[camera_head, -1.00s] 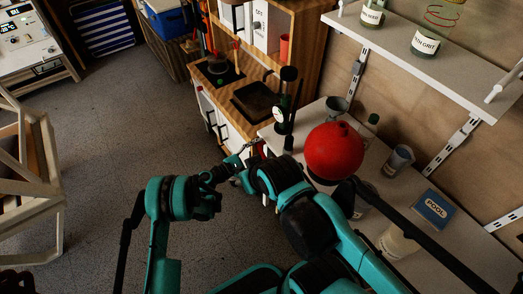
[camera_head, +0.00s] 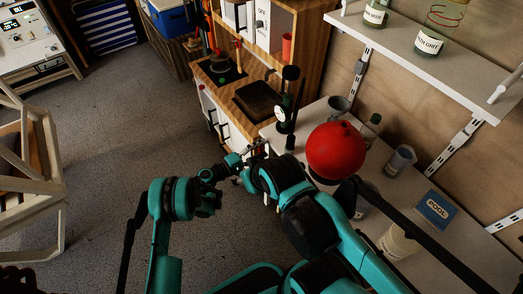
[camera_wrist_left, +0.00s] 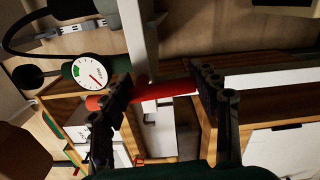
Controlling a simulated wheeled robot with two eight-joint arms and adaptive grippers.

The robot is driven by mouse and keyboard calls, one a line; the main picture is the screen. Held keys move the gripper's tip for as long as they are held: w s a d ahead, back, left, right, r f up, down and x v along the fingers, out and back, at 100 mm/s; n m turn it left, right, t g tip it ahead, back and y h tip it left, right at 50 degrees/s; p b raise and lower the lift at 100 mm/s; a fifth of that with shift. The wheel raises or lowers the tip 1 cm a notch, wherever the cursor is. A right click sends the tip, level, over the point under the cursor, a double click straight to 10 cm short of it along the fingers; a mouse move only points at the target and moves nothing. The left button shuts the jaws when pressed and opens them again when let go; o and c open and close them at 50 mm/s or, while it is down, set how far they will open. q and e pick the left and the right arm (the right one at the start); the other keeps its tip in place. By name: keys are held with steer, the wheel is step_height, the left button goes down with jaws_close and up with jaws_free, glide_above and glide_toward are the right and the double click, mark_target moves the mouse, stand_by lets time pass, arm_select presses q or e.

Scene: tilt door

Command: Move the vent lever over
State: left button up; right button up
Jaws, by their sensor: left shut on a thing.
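A red bar (camera_wrist_left: 165,91), which looks like the vent lever's handle, lies between the fingers of my left gripper (camera_wrist_left: 160,82) in the left wrist view. Its red end shows left of the left finger. My left gripper is shut on it, with the fingers at either end of the visible stretch. In the head view my left gripper (camera_head: 251,156) is small, beside the workbench's near left corner; the lever is hardly visible there. My right gripper cannot be made out.
A white workbench (camera_head: 475,245) holds a red round vessel (camera_head: 336,148), a dial gauge (camera_head: 281,114) and several containers. A wooden play kitchen (camera_head: 245,123) stands behind. A shelf (camera_head: 470,63) hangs at the right.

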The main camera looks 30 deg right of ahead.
arm_select(q)
steer(key=shift+w+m, duration=0.1)
steer(key=shift+m, duration=0.4)
steer(key=shift+f, duration=0.1)
steer(key=o, duration=1.2)
steer(key=a, duration=0.8)
steer(key=s+a, duration=0.1)
steer(key=a, duration=0.3)
